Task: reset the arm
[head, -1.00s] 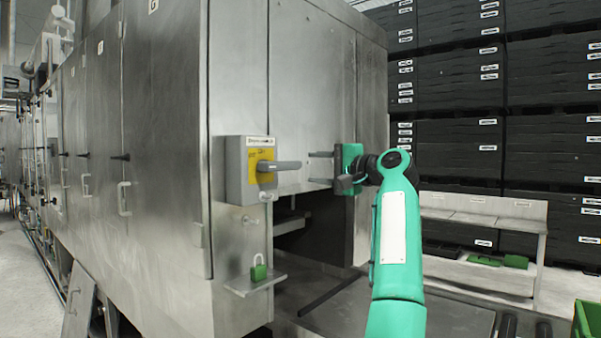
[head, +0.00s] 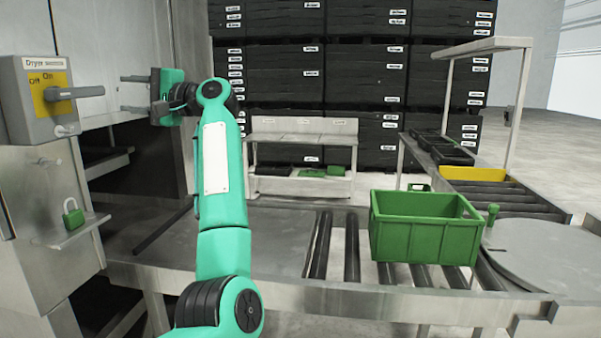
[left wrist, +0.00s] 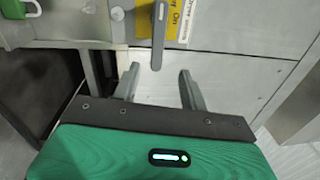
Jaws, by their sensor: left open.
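My left gripper (head: 122,93) is at the left of the head view, with its two fingers apart and nothing between them. Its teal arm rises from the bottom. The fingers point toward the grey and yellow dryer isolator switch (head: 22,112), with a gap between. The switch's grey handle (head: 80,92) points sideways toward the gripper. In the left wrist view the open fingers (left wrist: 159,74) straddle empty space just below the hanging handle (left wrist: 158,40); contact cannot be told. My right gripper is not visible.
A green padlock (head: 73,214) sits on a small ledge below the switch. A green crate (head: 420,232) stands on the roller conveyor (head: 352,250) at the right. A low metal bench (head: 300,140) and stacked black crates (head: 330,70) stand behind. The metal table is mostly clear.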

